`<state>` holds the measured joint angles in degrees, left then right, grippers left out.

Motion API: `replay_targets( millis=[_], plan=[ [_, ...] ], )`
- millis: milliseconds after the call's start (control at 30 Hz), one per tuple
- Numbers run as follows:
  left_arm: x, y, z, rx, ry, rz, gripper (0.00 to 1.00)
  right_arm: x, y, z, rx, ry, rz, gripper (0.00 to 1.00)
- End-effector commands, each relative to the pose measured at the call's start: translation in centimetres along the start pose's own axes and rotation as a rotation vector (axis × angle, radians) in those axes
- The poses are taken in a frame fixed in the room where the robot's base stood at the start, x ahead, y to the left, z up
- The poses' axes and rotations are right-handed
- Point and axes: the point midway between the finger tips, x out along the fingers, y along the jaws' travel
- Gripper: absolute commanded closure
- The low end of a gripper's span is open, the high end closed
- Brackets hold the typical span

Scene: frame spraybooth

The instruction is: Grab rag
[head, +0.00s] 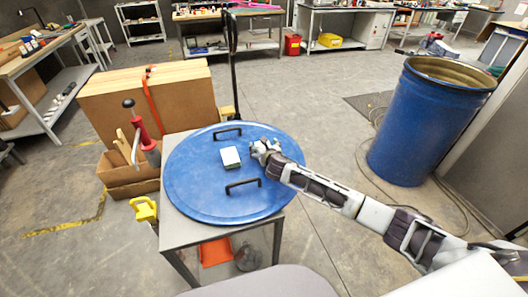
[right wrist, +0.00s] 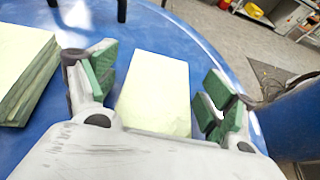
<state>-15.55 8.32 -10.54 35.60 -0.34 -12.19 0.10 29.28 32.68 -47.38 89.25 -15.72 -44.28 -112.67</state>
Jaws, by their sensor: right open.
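A pale green-white rag stack (head: 231,157) lies on the round blue lid (head: 190,180). It also shows at the left edge of the right wrist view (right wrist: 25,65), with layered sides. A second flat pale rag piece (right wrist: 155,88) lies on the lid between my right gripper's fingers in the right wrist view. I cannot make this piece out in the head view, where the gripper covers that area. My right gripper (head: 262,149) is open, low over the lid and just right of the stack. Its green-padded fingers stand on either side of the piece. My left gripper is out of view.
The lid carries two black handles (head: 242,183) and rests on a grey table (head: 175,232). A blue barrel (head: 425,120) stands at the right. A big cardboard box (head: 150,95) and a smaller box of tools (head: 128,178) stand at the left.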

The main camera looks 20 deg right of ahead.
Motion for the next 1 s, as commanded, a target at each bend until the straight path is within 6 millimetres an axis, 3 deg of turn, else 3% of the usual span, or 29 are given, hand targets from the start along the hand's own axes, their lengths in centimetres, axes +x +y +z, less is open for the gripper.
replay_targets(
  millis=[500, 833, 1000],
  plan=[
    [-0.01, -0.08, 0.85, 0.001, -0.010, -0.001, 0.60, 0.16, -0.01, -0.03, -0.001, 0.001, 0.000, 0.16],
    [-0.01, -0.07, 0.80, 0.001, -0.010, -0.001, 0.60, 0.15, -0.02, -0.04, -0.001, 0.001, 0.000, 0.57],
    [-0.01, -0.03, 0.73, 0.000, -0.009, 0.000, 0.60, 0.15, -0.01, -0.03, -0.001, 0.000, 0.000, 0.59]
  ],
)
